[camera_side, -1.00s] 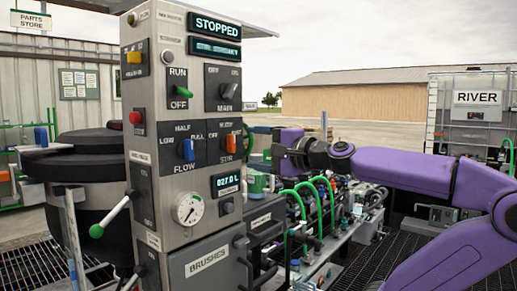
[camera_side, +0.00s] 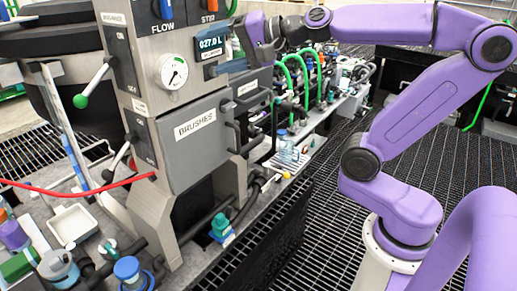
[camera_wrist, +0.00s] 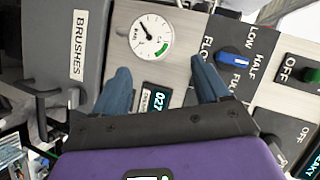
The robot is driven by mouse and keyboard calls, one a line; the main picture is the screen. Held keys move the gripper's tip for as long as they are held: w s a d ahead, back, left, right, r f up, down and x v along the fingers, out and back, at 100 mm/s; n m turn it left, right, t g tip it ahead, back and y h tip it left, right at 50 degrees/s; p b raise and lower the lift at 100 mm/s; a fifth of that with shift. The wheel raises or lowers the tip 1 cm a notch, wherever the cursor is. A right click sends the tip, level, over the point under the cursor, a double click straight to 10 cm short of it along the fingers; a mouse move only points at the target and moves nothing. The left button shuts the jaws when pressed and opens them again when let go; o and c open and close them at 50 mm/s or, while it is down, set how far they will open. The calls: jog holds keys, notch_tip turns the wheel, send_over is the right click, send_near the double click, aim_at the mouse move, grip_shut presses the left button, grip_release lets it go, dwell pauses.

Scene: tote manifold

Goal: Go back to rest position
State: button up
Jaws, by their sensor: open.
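My gripper (camera_wrist: 160,68) is open in the wrist view, its two blue fingers apart with nothing between them. They face the steel control panel (camera_wrist: 185,30), beside the round gauge (camera_wrist: 152,36) and over the lit display (camera_wrist: 152,100). The blue FLOW knob (camera_wrist: 233,58) is right of the right finger, apart from it. In the side view my purple gripper body (camera_side: 252,36) is at the panel's right side, close to the display (camera_side: 210,43). Whether the fingers touch the panel, I cannot tell.
The grey BRUSHES door (camera_side: 195,128) is below the gauge. A lever with a green knob (camera_side: 80,101) sticks out left. Green hoses and fittings (camera_side: 300,75) crowd the bench behind my gripper. The grated floor (camera_side: 325,170) to the right is open.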

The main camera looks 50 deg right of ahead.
jog(key=s+a+f+n+g, duration=0.3)
jog(key=s+f+n+g, duration=0.2)
jog(key=s+f+n, duration=0.15)
jog(key=s+a+f+n+g, duration=0.3)
jog(key=s+f+n+g, duration=0.15)
jog(key=f, duration=0.35)
jog(key=s+d+f+n+g+h, duration=0.2)
jog(key=s+d+f+n, duration=0.2)
jog(key=s, duration=0.3)
jog(key=s+d+f+n+g+h, duration=0.1)
jog(key=s+d+f+n+h, duration=0.2)
jog(key=s+n, duration=0.4)
notch_tip(320, 180, down, 2)
jog(key=shift+s+d+f+g, duration=0.15)
jog(key=shift+s+d+g, duration=0.2)
jog(key=shift+s+d, duration=0.1)
